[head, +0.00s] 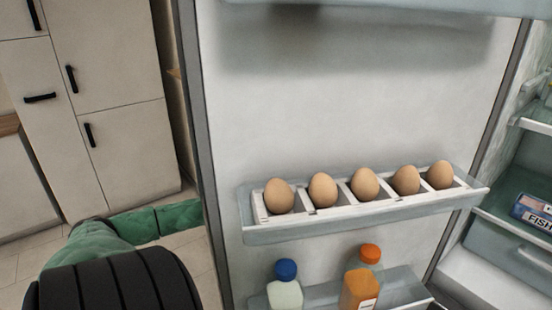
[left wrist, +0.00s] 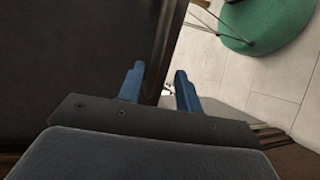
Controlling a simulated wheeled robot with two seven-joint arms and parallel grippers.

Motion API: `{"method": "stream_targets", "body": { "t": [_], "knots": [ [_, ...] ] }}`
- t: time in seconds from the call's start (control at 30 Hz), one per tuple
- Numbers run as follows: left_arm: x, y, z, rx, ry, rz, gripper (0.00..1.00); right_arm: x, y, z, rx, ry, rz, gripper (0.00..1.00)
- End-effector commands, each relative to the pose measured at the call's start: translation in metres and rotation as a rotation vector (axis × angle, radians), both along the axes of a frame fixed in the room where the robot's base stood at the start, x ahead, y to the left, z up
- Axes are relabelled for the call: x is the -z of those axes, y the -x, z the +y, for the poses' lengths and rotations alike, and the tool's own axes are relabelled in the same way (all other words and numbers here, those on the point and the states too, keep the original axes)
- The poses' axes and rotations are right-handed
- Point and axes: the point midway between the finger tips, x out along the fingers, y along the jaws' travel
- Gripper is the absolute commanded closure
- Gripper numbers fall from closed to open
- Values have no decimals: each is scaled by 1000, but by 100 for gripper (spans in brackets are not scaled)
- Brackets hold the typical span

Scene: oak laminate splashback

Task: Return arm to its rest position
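My left gripper (left wrist: 157,70) shows in the left wrist view with its two blue fingers apart and nothing between them. Behind the fingers are a dark surface on the left and a pale tiled floor on the right. In the head view, a dark ribbed and green part of my arm fills the lower left, left of the open fridge door (head: 335,120). Neither gripper's fingers show in the head view. My right gripper is in neither view.
The door carries an egg rack (head: 330,233) with several brown eggs, above a lower shelf with a blue-capped bottle (head: 286,292) and an orange-capped bottle (head: 362,288). Pale cabinets (head: 105,55) stand left.

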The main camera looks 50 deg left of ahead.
Motion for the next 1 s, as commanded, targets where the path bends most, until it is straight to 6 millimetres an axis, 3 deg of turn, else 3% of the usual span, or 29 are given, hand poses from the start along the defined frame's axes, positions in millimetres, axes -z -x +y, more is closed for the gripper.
{"method": "stream_targets", "body": {
  "t": [0.7,0.87,1.0],
  "knots": [
    [3,0,0,2,-3,0,65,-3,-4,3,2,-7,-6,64],
    [40,16,-23,16,-46,-7,65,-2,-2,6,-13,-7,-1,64],
    [100,45,-66,46,-129,-36,65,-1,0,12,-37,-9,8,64]
  ]
}}
